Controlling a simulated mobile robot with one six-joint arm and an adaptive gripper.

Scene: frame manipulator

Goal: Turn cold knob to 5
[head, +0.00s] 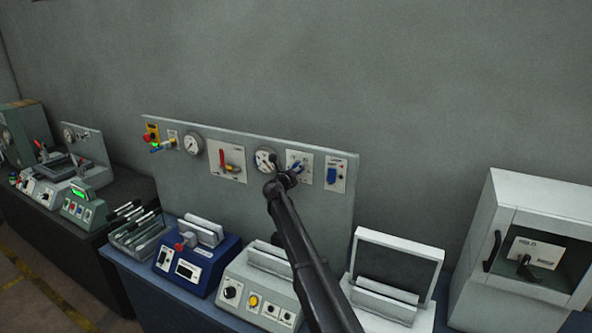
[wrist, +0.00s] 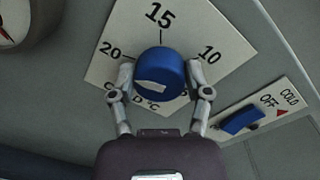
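The cold knob (wrist: 160,72) is a round blue knob on a white dial plate (wrist: 112,50) marked COLD °C. The numbers 20, 15 and 10 show around it; the lower right of the dial is partly hidden. A white mark is on the knob's face, but which number it points to is unclear. My gripper (wrist: 160,72) has one finger on each side of the knob, and both fingertips appear to touch it. In the head view my gripper (head: 284,181) is at the blue knob (head: 297,168) on the upright panel, partly covering it.
A blue COLD/OFF switch (wrist: 242,118) sits right of the dial, close to my right finger. A gauge (head: 265,160) and a red lever (head: 228,166) are to the left on the grey panel (head: 330,215). Bench devices stand below, including an open white box (head: 398,247).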

